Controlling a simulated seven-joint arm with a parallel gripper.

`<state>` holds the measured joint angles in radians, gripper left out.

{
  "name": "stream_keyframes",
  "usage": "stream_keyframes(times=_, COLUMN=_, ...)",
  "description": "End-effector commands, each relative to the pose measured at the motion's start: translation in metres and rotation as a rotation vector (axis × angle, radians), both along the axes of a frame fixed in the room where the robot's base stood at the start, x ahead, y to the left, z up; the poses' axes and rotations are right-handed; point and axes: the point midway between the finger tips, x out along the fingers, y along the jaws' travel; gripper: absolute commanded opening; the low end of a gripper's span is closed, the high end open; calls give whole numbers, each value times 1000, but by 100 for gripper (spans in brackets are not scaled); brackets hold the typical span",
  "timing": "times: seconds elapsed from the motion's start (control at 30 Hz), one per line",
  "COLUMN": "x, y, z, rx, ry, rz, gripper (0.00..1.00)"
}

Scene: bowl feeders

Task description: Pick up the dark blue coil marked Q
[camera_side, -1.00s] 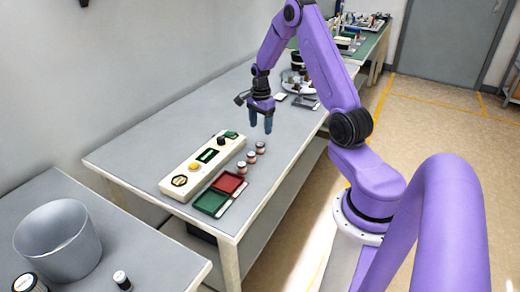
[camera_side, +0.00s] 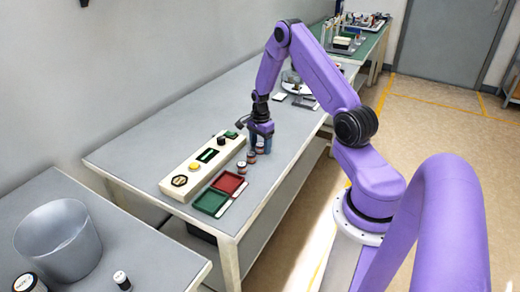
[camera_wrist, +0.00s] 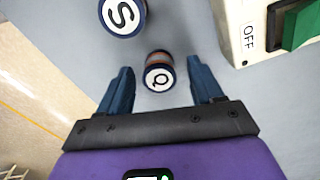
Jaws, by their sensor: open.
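The coil marked Q (camera_wrist: 158,72) stands upright in the wrist view, with a dark blue rim, copper-coloured side and white top. It lies between the two blue fingers of my gripper (camera_wrist: 160,65), with a gap on both sides. My gripper is open and holds nothing. In the side view my gripper (camera_side: 260,139) is low over the far end of a short row of coils, and its fingers partly hide the coil there. A coil marked S (camera_wrist: 122,14) stands just beyond Q, cut by the top edge of the wrist view.
A cream control box (camera_side: 188,178) with a yellow button and green parts stands left of the coils; its edge also shows in the wrist view (camera_wrist: 238,32). A red tray (camera_side: 228,182) and a green tray (camera_side: 211,202) lie in front. The grey bench (camera_side: 150,130) is clear behind the box.

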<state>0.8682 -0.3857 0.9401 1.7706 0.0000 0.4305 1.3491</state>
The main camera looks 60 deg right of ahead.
Motion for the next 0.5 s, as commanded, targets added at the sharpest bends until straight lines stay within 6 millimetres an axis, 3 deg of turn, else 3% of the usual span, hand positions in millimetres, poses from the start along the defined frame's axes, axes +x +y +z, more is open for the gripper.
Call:
stream_keyframes(times=0.1, x=0, y=0, z=0, rx=0, ry=0, rz=0, gripper=66)
stream_keyframes(times=0.3, x=0, y=0, z=1, rx=0, ry=0, rz=0, gripper=5)
stream_keyframes(times=0.5, x=0, y=0, z=1, rx=0, ry=0, rz=0, gripper=5)
